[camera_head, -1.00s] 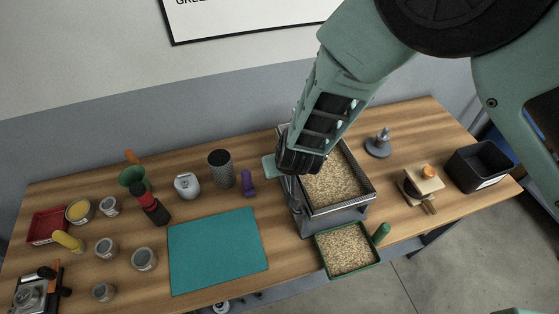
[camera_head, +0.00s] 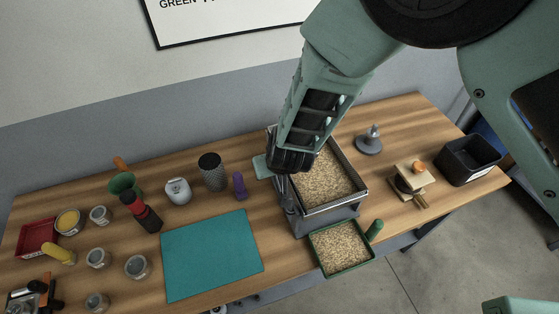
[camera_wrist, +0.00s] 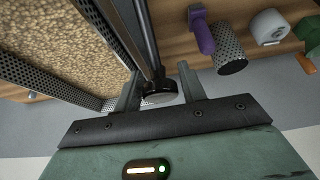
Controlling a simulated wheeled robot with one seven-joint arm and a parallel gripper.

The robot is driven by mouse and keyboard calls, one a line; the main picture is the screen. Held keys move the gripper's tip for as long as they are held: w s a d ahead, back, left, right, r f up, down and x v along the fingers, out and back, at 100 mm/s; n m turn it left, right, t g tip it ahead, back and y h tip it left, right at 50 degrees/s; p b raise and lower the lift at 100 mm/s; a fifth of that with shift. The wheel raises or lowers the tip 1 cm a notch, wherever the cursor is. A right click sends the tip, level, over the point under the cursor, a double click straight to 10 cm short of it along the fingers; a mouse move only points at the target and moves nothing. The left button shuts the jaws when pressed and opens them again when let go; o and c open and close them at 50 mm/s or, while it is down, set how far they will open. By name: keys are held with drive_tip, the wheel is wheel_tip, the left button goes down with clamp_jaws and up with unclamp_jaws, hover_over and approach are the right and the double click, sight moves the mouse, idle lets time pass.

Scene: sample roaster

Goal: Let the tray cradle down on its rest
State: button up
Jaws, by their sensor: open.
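The tray cradle (camera_head: 333,206) is a grey metal frame with perforated walls, full of pale beans, on a grey stand right of the table's middle. I cannot tell whether it is tilted or level. My gripper (camera_head: 290,172) is at its left side; its fingertips are hard to make out there. In the wrist view the perforated cradle wall (camera_wrist: 47,82) fills the left. There my gripper (camera_wrist: 158,82) is open, with a finger on either side of a dark rod with a round end (camera_wrist: 160,98). Whether the fingers touch the rod is unclear.
A green tray of beans (camera_head: 318,262) sits in front of the cradle. A purple-handled tool (camera_head: 239,186) and perforated cup (camera_head: 211,172) stand left. A teal mat (camera_head: 212,255) lies clear. A grey tamper-like piece (camera_head: 369,142), wooden block (camera_head: 410,181) and black bin (camera_head: 470,162) are right.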

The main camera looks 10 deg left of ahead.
drive_tip(key=v, duration=1.6)
drive_tip(key=shift+s+d+r+p, duration=0.2)
drive_tip(key=shift+p, duration=0.15)
drive_tip(key=shift+f, duration=0.1)
drive_tip(key=s+d+f+g+h+b, duration=0.1)
drive_tip(key=s+d+g+b, duration=0.1)
drive_tip(key=s+d+b, duration=0.4)
drive_tip(key=s+d+f+n+g+h+b, duration=0.1)
drive_tip(key=s+d+b, duration=0.5)
drive_tip(key=d, duration=0.8)
drive_tip(key=shift+s+d+f+g+b, duration=0.2)
drive_tip(key=shift+s+g+b, duration=0.15)
drive_tip(key=shift+g, duration=0.55)
drive_tip(key=shift+w, duration=0.1)
